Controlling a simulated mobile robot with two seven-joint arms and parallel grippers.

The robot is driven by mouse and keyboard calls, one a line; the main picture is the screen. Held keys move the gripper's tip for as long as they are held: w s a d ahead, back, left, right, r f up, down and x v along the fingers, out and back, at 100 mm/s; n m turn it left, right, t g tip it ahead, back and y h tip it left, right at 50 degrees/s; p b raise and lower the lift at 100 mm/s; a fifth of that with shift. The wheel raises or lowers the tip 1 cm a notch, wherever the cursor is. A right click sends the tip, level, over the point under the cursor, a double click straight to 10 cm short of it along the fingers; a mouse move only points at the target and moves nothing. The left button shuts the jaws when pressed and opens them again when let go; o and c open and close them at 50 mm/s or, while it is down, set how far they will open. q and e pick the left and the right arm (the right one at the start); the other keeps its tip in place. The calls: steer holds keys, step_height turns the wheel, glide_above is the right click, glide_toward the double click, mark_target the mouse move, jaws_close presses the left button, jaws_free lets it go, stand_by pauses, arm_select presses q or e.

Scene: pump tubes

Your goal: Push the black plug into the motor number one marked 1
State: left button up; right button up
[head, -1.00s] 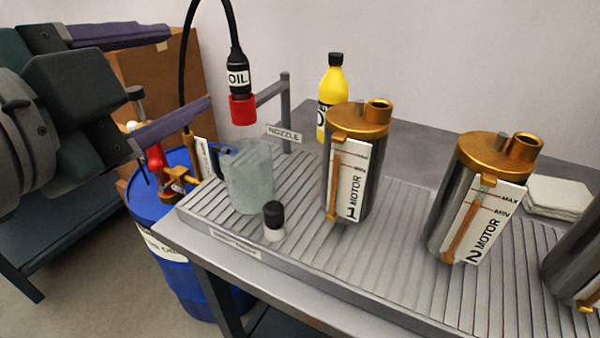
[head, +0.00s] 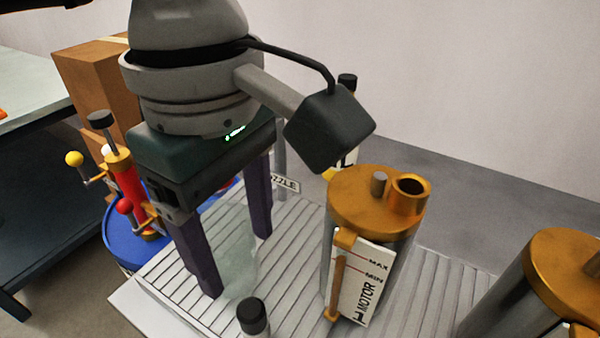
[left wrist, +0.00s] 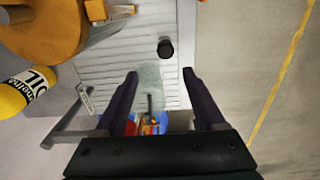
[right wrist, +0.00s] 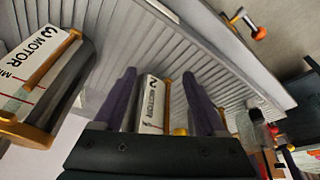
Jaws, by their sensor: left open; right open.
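The black plug (head: 252,317) stands on the ribbed tray at the bottom of the head view. It also shows in the left wrist view (left wrist: 166,48), beyond the left fingertips. Motor 1 (head: 362,285) stands upright right of the plug, with a gold lid and an open gold port on top. My left gripper (head: 236,262) points down, open, with its fingers on either side of the clear jug (left wrist: 149,78). I cannot tell whether they touch it. My right gripper (right wrist: 158,74) is open, with motor 2 (right wrist: 152,104) seen between its fingers.
Motor 3 (right wrist: 45,75) stands at the left in the right wrist view. The yellow oil bottle (left wrist: 22,92) is mostly hidden behind my left arm in the head view. A blue drum (head: 118,238) with a red pump (head: 130,185) stands left of the tray.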

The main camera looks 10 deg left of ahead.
mark_target(250, 308)
arm_select(q)
steer(key=f, duration=0.2)
steer(key=s+f, duration=0.1)
steer(key=f, duration=0.1)
steer(key=shift+f, duration=0.3)
arm_select(e)
steer(key=shift+s+f, duration=0.2)
steer(key=shift+s, duration=0.3)
steer(key=shift+s+f, duration=0.15)
steer(key=shift+s, duration=0.35)
arm_select(q)
steer(key=f, duration=0.5)
steer(key=shift+s+d, duration=0.15)
steer(key=shift+d, duration=0.1)
arm_select(e)
steer(key=shift+w+d, duration=0.1)
arm_select(q)
jaws_close()
arm_select(e)
steer(key=shift+w, duration=0.1)
